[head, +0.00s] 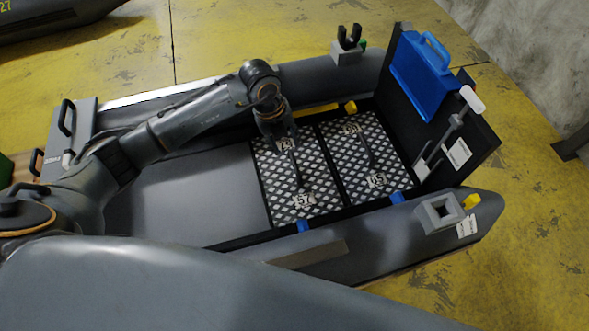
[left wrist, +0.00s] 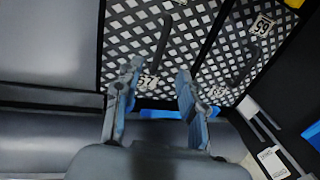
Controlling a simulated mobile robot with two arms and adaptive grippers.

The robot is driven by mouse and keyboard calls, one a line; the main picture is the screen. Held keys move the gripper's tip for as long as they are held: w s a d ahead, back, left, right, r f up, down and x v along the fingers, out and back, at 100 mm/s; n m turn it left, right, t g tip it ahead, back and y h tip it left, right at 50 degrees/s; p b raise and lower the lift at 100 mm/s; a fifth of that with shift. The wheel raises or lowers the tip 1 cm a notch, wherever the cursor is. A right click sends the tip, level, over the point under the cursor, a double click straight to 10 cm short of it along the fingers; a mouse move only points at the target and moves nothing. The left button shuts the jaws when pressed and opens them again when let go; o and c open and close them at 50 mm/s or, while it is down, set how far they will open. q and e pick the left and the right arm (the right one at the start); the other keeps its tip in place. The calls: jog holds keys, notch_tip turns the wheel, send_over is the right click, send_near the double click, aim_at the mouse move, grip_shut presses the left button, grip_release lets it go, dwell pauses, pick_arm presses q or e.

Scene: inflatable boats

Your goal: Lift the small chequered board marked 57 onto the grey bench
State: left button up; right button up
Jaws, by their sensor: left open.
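The chequered board marked 57 (head: 318,205) lies flat inside the inflatable boat, with a dark bar handle along its middle. It also shows in the left wrist view (left wrist: 120,48). My left gripper (head: 281,142) is over this board in the head view. In the left wrist view my left gripper (left wrist: 157,78) has its fingers apart, with nothing between them; the 57 label appears beyond the fingertips and the handle farther up. A smooth grey panel (head: 190,195), perhaps the grey bench, adjoins the board on the left. My right gripper is not in view.
A second chequered board (head: 390,165) lies directly to the right. Beyond it stands a dark upright panel with a blue case (head: 422,78). Grey boat tubes (head: 325,80) border the boards. A grey square holder (head: 440,212) sits on the near tube.

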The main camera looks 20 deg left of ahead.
aim_at(295, 163)
pick_arm(q)
jog(key=f, duration=0.3)
jog(key=d+f, duration=0.1)
jog(key=f, duration=0.3)
jog(key=w+d+f, duration=0.1)
jog(key=f, duration=0.3)
jog(key=shift+d+f, duration=0.1)
jog(key=shift+f, duration=0.15)
grip_shut()
jog(key=shift+w+r, duration=0.1)
jog(key=shift+r, duration=0.05)
